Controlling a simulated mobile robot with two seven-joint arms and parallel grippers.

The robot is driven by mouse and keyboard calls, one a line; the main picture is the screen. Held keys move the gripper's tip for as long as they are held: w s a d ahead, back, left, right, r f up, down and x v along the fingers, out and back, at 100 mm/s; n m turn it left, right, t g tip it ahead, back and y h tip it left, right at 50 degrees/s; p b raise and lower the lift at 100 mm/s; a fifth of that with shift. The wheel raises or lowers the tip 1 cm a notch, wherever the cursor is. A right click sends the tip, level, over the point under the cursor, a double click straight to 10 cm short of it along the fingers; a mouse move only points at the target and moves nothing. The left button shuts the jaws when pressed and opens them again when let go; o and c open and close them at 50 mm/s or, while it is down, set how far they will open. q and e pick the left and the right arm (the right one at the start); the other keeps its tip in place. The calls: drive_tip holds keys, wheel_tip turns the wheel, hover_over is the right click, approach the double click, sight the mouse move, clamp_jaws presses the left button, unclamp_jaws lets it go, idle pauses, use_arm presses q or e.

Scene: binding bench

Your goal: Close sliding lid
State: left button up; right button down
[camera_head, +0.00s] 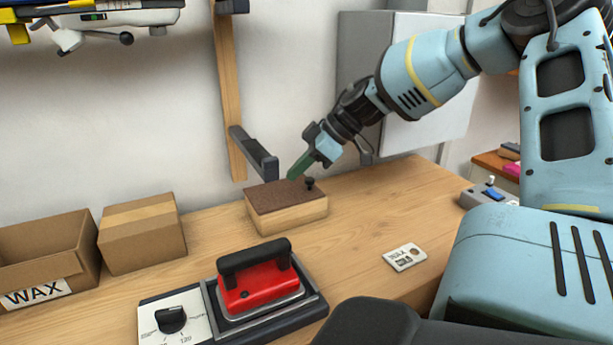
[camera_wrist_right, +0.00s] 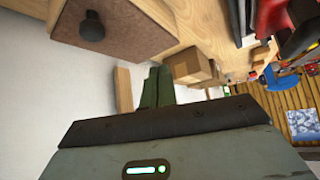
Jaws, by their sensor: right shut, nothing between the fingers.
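A small wooden box (camera_head: 288,219) stands on the bench near the wall. Its brown sliding lid (camera_head: 275,197) covers the top, with a dark round knob (camera_head: 310,183) near the right end. My right gripper (camera_head: 293,176) is shut and empty, its green fingers at the back edge of the lid, left of the knob. I cannot tell if they touch the lid. In the right wrist view the lid (camera_wrist_right: 135,18) and the knob (camera_wrist_right: 92,27) show at the upper left, with the shut fingertips (camera_wrist_right: 158,70) below them. My left gripper is not in view.
A red-topped device (camera_head: 258,285) with a black handle sits at the front on a dark base. An open WAX carton (camera_head: 45,258) and a closed carton (camera_head: 142,235) stand at left. Bench between box and card is clear.

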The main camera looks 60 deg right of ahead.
drive_tip(key=s+a+r, duration=0.1)
drive_tip(key=s+a, duration=0.6)
drive_tip(key=a, duration=0.1)
drive_tip(key=shift+s+a, duration=0.15)
drive_tip(key=shift+s, duration=0.15)
drive_tip(key=shift+f, duration=0.1)
